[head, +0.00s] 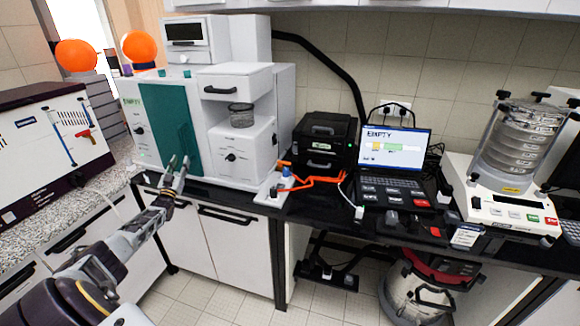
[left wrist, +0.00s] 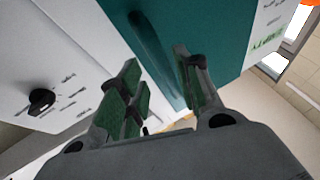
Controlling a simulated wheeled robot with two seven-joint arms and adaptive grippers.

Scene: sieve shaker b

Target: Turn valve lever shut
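A small valve fitting (head: 285,171) with blue and orange parts stands on a white block at the bench's front edge, right of the white machine. An orange hose runs from it to the right. Its lever is too small to make out, so I cannot tell how it is set. My left gripper (head: 178,164) is open and empty, in front of the machine's teal door and well left of the valve. In the left wrist view its two fingers (left wrist: 156,62) are apart, with the teal door (left wrist: 205,35) beyond. My right gripper is not in view.
The white machine (head: 262,85) has black knobs (head: 231,157) on its front. A black box (head: 325,138), a laptop (head: 393,150) and a sieve shaker (head: 510,160) stand to the right. A vacuum cleaner (head: 415,290) is under the bench. The floor in front is clear.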

